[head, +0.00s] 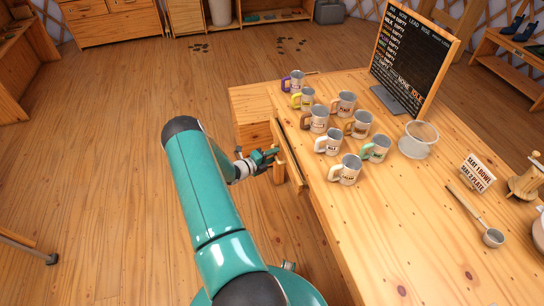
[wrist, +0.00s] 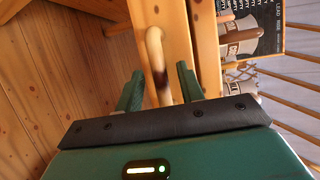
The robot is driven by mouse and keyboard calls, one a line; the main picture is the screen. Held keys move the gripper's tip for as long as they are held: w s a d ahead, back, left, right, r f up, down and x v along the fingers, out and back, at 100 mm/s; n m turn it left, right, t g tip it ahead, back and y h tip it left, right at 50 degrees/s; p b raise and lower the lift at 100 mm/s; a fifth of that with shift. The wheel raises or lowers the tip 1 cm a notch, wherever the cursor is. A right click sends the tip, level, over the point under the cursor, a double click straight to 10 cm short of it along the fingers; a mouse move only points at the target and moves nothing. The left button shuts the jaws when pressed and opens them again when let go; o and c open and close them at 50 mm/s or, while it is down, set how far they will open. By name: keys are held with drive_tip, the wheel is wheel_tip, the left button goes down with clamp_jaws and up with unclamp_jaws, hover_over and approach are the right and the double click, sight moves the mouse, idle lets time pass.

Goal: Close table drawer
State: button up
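The table drawer (head: 287,160) is in the left side of the wooden table, and its front panel stands a little out from the table edge. In the wrist view the drawer front (wrist: 160,14) is at the top middle, with a curved wooden handle (wrist: 156,50) that has a dark patch. My gripper (head: 264,160) is at the drawer front. In the wrist view its two green fingers (wrist: 159,76) are apart, one on each side of the handle. A gap seems to show beside the handle; contact is hard to tell. The drawer's inside is hidden.
Several mugs (head: 329,142) stand on the table top (head: 385,220) near the drawer side. The floor left of the table is clear.

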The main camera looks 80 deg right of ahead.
sight(283, 154)
clamp_jaws()
drive_tip(key=shift+s+d, duration=0.4)
drive_tip(key=shift+s, duration=0.25)
drive_tip(key=shift+s+d, duration=0.35)
drive_tip(key=shift+s, duration=0.35)
drive_tip(key=shift+s+d, duration=0.4)
drive_tip(key=shift+s, duration=0.25)
drive_tip(key=shift+r, duration=0.1)
unclamp_jaws()
drive_tip(key=v, duration=1.3)
drive_tip(key=shift+w+a, duration=0.25)
drive_tip(key=shift+w, duration=0.05)
